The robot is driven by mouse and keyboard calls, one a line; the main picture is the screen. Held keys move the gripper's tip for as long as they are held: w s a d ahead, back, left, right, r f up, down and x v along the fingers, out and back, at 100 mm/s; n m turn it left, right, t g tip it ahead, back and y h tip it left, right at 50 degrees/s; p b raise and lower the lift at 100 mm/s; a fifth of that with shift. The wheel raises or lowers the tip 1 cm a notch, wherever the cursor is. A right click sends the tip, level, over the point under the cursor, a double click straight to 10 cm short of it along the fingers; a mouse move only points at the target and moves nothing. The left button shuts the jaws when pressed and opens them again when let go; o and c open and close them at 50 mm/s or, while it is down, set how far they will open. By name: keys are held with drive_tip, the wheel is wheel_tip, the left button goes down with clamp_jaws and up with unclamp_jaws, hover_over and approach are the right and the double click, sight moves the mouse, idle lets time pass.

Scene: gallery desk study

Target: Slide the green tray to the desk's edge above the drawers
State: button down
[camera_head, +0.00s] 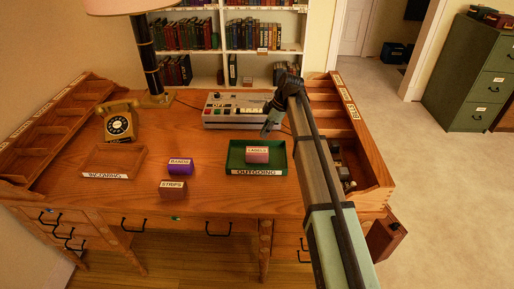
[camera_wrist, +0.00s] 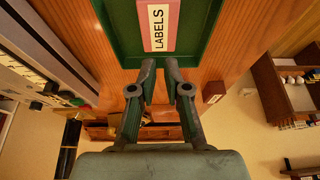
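The green tray (camera_head: 232,160), marked OUTGOING, lies flat on the wooden desk (camera_head: 215,185), right of centre and a little back from the front edge. A pink box marked LABELS (camera_head: 257,155) sits in it. In the wrist view the tray (camera_wrist: 190,45) and the pink box (camera_wrist: 172,25) show at the top. My gripper (camera_head: 267,128) is low at the tray's back side. Its two fingertips (camera_wrist: 160,66) are a narrow gap apart at the tray's rim, with nothing seen held. I cannot tell whether they touch the rim. Drawers (camera_head: 290,243) with black handles are under the desk's front.
A purple box (camera_head: 181,166) and a brown STRIPS box (camera_head: 173,189) stand left of the tray. The INCOMING tray (camera_head: 114,160) and a phone (camera_head: 119,122) are further left. A grey machine (camera_head: 235,110) stands behind. A compartment rack (camera_head: 350,150) lines the right edge. Desk before the green tray is clear.

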drive_tip(key=w+a+f+m+h, duration=0.1)
drive_tip(key=w+a+m+h, duration=0.4)
drive_tip(key=w+m, duration=0.85)
drive_tip(key=f+m+p, duration=0.1)
drive_tip(key=f, duration=0.2)
drive_tip(key=f+m+p, duration=0.1)
drive_tip(key=f+m, duration=0.1)
drive_tip(key=f, duration=0.1)
drive_tip(key=f+m+p, duration=0.1)
drive_tip(key=f, duration=0.2)
drive_tip(key=shift+w+d+f+m, duration=0.15)
drive_tip(key=shift+w+f+m, duration=0.15)
drive_tip(key=shift+w+m, duration=0.1)
drive_tip(key=s+p, duration=0.1)
drive_tip(key=s, duration=0.2)
drive_tip(key=shift+s+d+f, duration=0.1)
drive_tip(key=shift+s+f+p, duration=0.15)
drive_tip(key=shift+s+p, duration=0.2)
drive_tip(key=shift+s, duration=0.05)
